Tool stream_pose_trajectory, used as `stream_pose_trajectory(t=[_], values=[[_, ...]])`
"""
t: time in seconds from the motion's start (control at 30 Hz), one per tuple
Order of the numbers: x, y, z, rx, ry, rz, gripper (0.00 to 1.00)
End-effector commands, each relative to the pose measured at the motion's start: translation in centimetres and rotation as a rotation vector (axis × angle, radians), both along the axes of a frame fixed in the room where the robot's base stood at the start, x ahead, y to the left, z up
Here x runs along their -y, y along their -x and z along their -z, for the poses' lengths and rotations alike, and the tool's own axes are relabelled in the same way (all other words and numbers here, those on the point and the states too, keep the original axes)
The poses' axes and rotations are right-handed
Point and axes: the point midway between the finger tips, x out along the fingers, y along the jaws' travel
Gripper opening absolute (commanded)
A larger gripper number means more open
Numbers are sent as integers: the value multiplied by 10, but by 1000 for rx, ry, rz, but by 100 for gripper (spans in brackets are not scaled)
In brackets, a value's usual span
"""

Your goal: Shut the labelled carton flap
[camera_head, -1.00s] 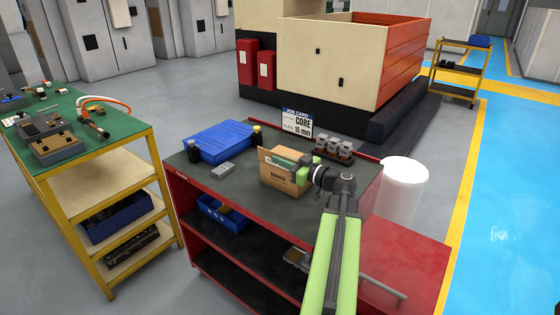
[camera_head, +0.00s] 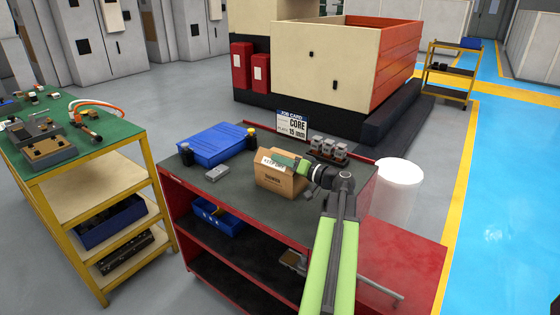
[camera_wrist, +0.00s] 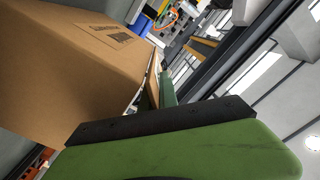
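The brown cardboard carton (camera_head: 278,184) stands on the dark top of the red cart. Its flap (camera_head: 269,161), with a white label, lies folded down over the carton top at the left. I cannot tell whether it is fully flat. My gripper (camera_head: 288,163) reaches in from the right, its green fingers over the carton top beside the label. In the wrist view the carton (camera_wrist: 70,70) fills the left side, with a printed label on its face, and green gripper parts (camera_wrist: 165,115) lie close along its edge. The finger gap is not clear.

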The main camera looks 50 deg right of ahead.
Motion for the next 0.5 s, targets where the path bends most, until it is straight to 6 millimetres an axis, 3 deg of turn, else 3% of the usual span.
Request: stream_pose_trajectory(t=[0.5], values=[[1,0,2,-9,-67,-2,0]])
